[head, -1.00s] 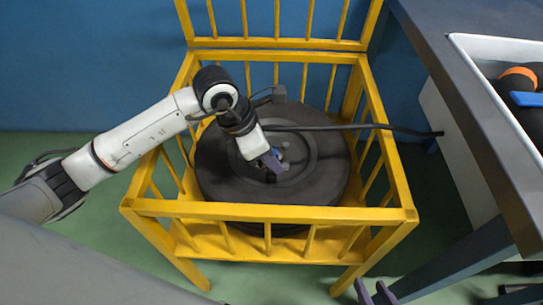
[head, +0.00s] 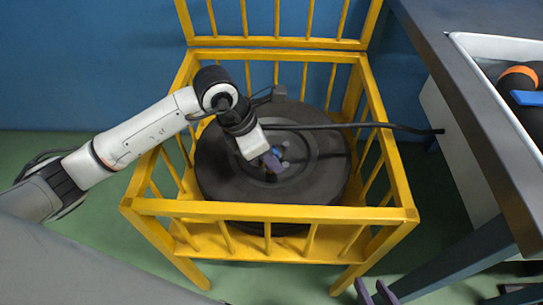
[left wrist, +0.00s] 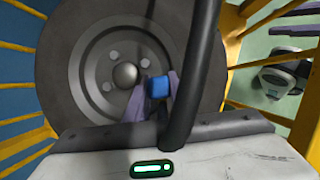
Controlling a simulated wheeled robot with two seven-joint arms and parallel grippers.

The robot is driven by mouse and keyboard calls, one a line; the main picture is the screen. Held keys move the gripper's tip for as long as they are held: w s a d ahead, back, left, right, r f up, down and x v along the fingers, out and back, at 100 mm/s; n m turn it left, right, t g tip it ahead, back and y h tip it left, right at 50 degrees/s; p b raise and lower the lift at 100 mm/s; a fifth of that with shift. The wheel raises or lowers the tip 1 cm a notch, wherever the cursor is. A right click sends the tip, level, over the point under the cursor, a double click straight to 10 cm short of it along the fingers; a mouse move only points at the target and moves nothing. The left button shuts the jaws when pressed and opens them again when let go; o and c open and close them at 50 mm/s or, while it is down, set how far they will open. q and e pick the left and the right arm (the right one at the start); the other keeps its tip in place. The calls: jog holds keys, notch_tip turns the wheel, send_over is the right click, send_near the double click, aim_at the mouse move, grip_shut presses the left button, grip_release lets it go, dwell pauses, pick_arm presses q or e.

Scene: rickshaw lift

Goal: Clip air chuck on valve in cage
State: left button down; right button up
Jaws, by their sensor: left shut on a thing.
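My left gripper (head: 273,161) reaches into the cage over the wheel's hub. In the left wrist view its purple fingers (left wrist: 154,96) are shut on the blue air chuck (left wrist: 158,87), close to the hub's rim. I cannot make out the valve or whether the chuck touches it. The purple fingertips of my right gripper (head: 375,292) show apart at the bottom edge, outside the cage, with nothing between them.
A black hose (head: 375,126) runs from near my left wrist across the cage to the right; it also crosses the left wrist view (left wrist: 197,80). The cage lid (head: 275,43) stands open at the back. A grey bench (head: 455,90) with a white bin (head: 470,45) is at right.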

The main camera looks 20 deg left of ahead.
pick_arm(q)
jog(key=shift+r+p, duration=0.75)
jog(key=shift+r, duration=0.45)
jog(key=shift+f+b, duration=0.35)
jog(key=shift+b, duration=0.1)
dwell(1.2)
jog(key=shift+f+b, duration=0.85)
jog(key=shift+f, duration=0.15)
dwell(0.4)
jog(key=shift+r, duration=0.15)
dwell(0.4)
jog(key=shift+r+p, duration=0.95)
jog(key=shift+r, duration=0.3)
jog(key=shift+f+b, duration=0.25)
jog(key=shift+b, duration=0.05)
dwell(0.6)
dwell(0.5)
